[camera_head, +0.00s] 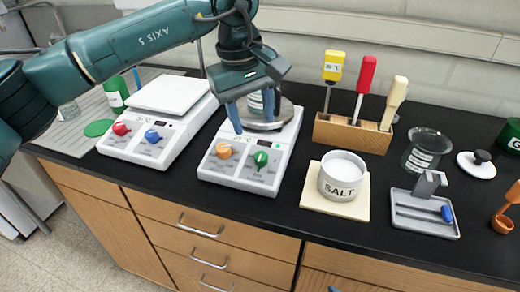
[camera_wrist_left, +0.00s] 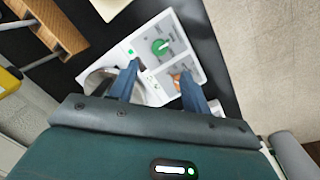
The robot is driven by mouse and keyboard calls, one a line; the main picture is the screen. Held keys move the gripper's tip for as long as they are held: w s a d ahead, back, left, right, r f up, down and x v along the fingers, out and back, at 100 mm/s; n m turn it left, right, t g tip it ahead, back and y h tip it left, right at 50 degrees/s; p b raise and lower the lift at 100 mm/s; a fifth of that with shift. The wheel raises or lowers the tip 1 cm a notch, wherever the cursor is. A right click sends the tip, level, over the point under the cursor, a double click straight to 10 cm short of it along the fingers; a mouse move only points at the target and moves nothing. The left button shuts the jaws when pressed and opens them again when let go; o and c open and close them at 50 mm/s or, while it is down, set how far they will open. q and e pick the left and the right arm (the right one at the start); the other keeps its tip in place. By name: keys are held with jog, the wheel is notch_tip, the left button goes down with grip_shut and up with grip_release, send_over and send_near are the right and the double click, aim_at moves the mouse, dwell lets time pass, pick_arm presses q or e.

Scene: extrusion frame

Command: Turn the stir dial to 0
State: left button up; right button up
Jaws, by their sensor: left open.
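A white hotplate-style unit (camera_head: 240,183) stands at the bench front with an orange dial (camera_head: 223,151) and a green dial (camera_head: 261,158). A second white unit (camera_head: 135,148) to its left has a red dial (camera_head: 121,128) and a blue dial (camera_head: 152,136). The dial labels are too small to read, so I cannot tell which is the stir dial. My left gripper (camera_head: 253,124) is open and empty above the right unit, behind its dials. In the left wrist view the green dial (camera_wrist_left: 161,47) is clear; the orange dial (camera_wrist_left: 179,79) is partly hidden by a finger.
A salt jar (camera_head: 341,180) on a pale board, a wooden tool rack (camera_head: 352,135), a glass beaker (camera_head: 424,152) and a grey tray (camera_head: 425,214) stand to the right.

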aim_at(260, 155)
pick_arm(q)
jog(key=f, duration=0.3)
jog(key=d+f+p, duration=0.1)
jog(key=f, duration=0.5)
jog(key=shift+w+d+f, duration=0.25)
jog(key=shift+w+f, duration=0.1)
jog(key=shift+f, duration=0.05)
pick_arm(e)
jog(key=shift+d+h, duration=0.3)
jog(key=shift+d, duration=0.2)
pick_arm(q)
jog(key=c, duration=1)
pick_arm(e)
jog(key=shift+a, duration=0.15)
jog(key=shift+s+f+g, duration=0.1)
jog(key=shift+f+g, duration=0.05)
jog(key=shift+g, duration=0.15)
